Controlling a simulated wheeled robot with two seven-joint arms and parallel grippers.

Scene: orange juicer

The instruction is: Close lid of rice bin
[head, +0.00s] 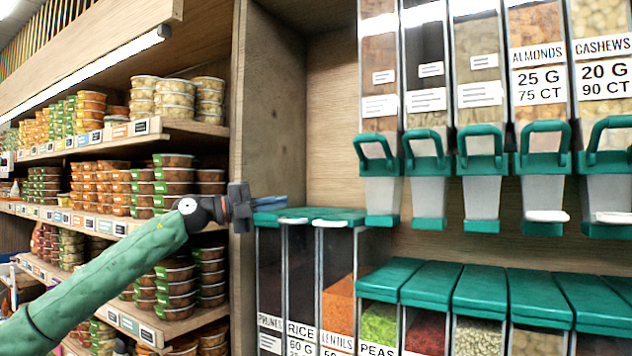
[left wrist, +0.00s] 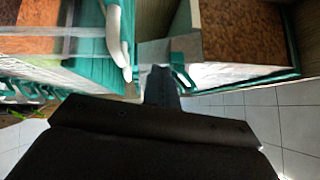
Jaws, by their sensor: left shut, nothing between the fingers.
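The rice bin (head: 301,300) is a tall clear bin with a white RICE label, between the prunes bin (head: 270,280) and the lentils bin (head: 337,300). Its green lid (head: 303,213) looks roughly level at the bin top; I cannot tell whether it is fully down. My left gripper (head: 270,203) is shut and empty, just above the left end of these lids. Whether it touches one is unclear. In the left wrist view, the shut fingers (left wrist: 160,85) point between a green part with a white handle (left wrist: 120,40) and a brown-filled clear bin (left wrist: 243,32). My right gripper is out of view.
Clear dispensers with green handles (head: 482,145) hang above on the right. Lower bins with green lids (head: 483,288) continue right from peas. A wooden upright panel (head: 268,120) stands behind my gripper. Shelves of stacked tubs (head: 175,180) fill the left.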

